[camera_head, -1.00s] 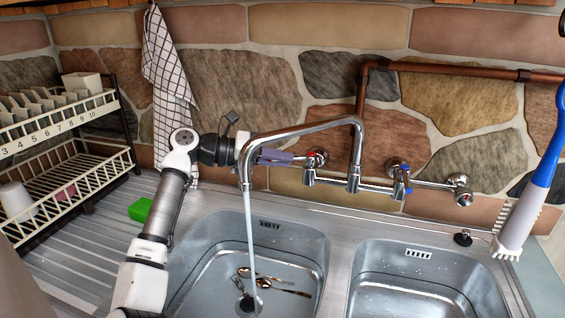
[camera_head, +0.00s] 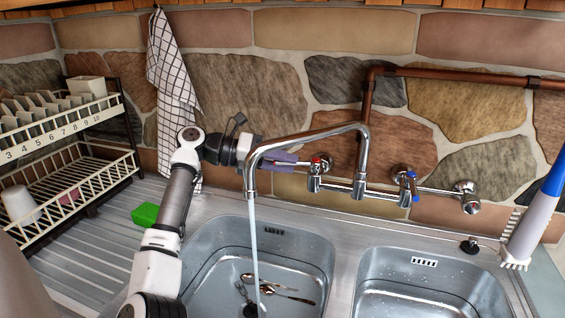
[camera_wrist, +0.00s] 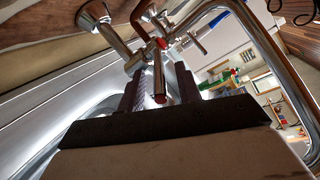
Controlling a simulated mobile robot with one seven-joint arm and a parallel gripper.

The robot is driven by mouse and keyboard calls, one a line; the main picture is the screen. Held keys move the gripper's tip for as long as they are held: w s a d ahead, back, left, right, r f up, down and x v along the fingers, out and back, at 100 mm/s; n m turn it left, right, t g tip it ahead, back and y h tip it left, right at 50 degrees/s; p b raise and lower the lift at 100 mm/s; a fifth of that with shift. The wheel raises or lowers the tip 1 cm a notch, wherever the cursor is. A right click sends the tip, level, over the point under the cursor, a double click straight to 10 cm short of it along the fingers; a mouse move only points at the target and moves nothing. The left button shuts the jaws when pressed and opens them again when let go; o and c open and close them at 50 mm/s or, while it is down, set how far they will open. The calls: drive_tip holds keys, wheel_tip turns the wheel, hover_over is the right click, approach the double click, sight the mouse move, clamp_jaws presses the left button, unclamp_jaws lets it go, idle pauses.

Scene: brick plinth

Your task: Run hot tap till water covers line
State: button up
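The hot tap (camera_head: 318,168), marked red, is at the left end of the chrome mixer. My gripper (camera_head: 308,165) reaches it from the left. In the wrist view, the red-tipped hot tap lever (camera_wrist: 160,82) lies between the fingers of my gripper (camera_wrist: 158,78), which look parted with a gap on each side. A water stream (camera_head: 255,243) runs from the spout (camera_head: 250,185) into the left basin (camera_head: 208,270). Spoons (camera_head: 270,281) lie on the basin floor.
The blue-marked cold tap (camera_head: 408,186) is right of the spout base. The right basin (camera_head: 425,290) looks empty. A green sponge (camera_head: 146,214), dish rack (camera_head: 75,165) and checked towel (camera_head: 172,85) are at left. A brush (camera_head: 535,220) stands at right.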

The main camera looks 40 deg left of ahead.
drive_tip(key=b+v, duration=0.1)
drive_tip(key=v, duration=1.2)
drive_tip(key=shift+s+a+r+b, duration=0.2)
drive_tip(key=shift+s+a+b, duration=0.1)
drive_tip(key=shift+b, duration=0.1)
idle(6.3)
